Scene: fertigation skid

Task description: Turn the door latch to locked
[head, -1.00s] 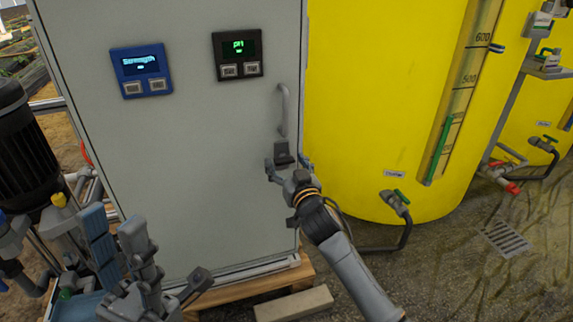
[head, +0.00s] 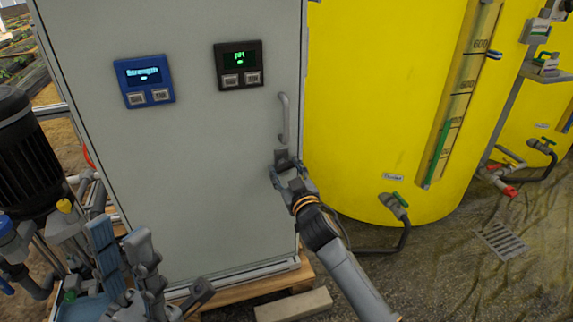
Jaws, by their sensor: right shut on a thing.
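The door latch (head: 282,155) is a small dark grey piece low on the right side of the pale grey cabinet door (head: 200,190), just below the vertical door handle (head: 284,118). My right gripper (head: 287,168) is at the latch, with its fingers shut on it from below. The fingers hide the lower part of the latch, so its exact angle is hard to tell. My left gripper (head: 152,275) is at the lower left in front of the cabinet, away from the latch. Its fingers seem spread, with nothing seen between them.
A blue display panel (head: 143,80) and a black display panel (head: 238,65) sit on the cabinet's upper front. A large yellow tank (head: 380,110) stands close at the right. A black motor (head: 28,150) and piping are at the left. A pallet (head: 260,285) lies under the cabinet.

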